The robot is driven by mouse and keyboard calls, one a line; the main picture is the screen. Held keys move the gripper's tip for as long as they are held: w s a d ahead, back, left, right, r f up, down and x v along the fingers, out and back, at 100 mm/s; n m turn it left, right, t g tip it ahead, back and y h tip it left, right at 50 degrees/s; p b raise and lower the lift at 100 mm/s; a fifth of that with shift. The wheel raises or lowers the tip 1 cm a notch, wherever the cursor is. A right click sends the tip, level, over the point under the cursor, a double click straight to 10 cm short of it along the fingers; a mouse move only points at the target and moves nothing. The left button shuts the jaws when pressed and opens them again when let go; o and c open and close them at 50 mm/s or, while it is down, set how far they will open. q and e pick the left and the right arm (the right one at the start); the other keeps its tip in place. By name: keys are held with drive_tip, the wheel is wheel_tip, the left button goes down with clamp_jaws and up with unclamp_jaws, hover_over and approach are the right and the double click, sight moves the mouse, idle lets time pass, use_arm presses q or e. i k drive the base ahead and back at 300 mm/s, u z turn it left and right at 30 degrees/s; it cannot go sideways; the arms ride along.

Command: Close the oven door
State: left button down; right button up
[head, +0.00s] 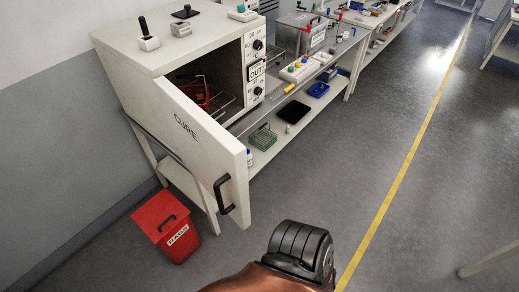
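The oven (165,48) is a white box on a stand at the upper left, with its front opening visible. Its door (190,135), marked "CURE", stands wide open and swings out toward me. A black handle (226,196) sits on the door's outer face near its free edge. Inside the oven is a red wire basket (196,92) on a rack. A brown and black part of my own arm shows at the bottom centre, apart from the door. No gripper fingers show in the head view.
The floor (330,180) right of the door is clear.

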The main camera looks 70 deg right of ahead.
sight(216, 159)
drive_tip(key=z, duration=1.5)
drive_tip(key=i, duration=0.05)
drive_tip(key=z, duration=0.15)
